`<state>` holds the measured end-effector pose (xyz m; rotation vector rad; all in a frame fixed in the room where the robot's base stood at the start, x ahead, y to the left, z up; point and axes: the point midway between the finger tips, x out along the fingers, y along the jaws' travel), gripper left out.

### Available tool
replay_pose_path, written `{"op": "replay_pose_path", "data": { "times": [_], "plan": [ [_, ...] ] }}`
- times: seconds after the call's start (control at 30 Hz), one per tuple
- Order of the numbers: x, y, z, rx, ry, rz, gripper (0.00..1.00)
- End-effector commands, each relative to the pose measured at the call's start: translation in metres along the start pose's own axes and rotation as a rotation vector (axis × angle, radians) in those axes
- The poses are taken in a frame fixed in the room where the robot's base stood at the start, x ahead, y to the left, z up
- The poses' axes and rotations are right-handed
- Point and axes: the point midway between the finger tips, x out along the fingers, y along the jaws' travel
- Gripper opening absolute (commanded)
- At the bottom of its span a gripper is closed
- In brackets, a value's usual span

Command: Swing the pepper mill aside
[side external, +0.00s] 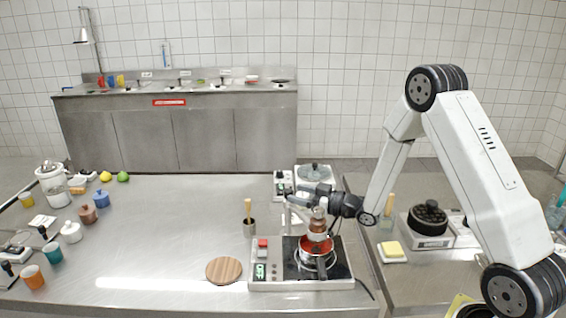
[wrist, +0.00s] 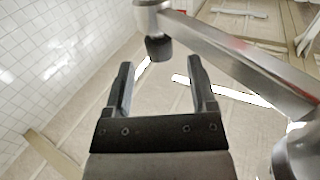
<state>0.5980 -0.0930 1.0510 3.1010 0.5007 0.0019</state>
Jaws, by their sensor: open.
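The pepper mill (side external: 317,226) appears as a small brown and pale upright body over a red pan (side external: 316,246), at the end of a thin metal arm on a post (side external: 287,215). In the wrist view a grey metal bar (wrist: 235,58) runs from upper centre to the lower right. Its near end carries a short dark cylinder (wrist: 159,47), which I cannot surely name as part of the mill. My gripper (side external: 322,198) is beside the top of the mill. In the wrist view my gripper (wrist: 162,72) is open, with nothing seen clamped between its fingers.
The pan stands on a black hob (side external: 340,270) with a control panel. A round wooden board (side external: 224,270) lies to its left, and a utensil pot (side external: 249,228) stands behind. A lidded pot (side external: 314,172) is further back. The counter's left middle is clear.

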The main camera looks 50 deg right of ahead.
Motion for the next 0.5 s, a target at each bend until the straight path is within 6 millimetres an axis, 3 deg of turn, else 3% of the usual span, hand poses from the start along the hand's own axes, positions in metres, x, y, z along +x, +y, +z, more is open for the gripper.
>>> {"op": "replay_pose_path", "data": {
  "times": [0.3, 0.5],
  "plan": [
    [0.039, -0.001, 0.001, 0.000, -0.001, -0.002, 0.73],
    [0.052, -0.001, 0.001, 0.001, -0.001, -0.001, 0.73]
  ]
}}
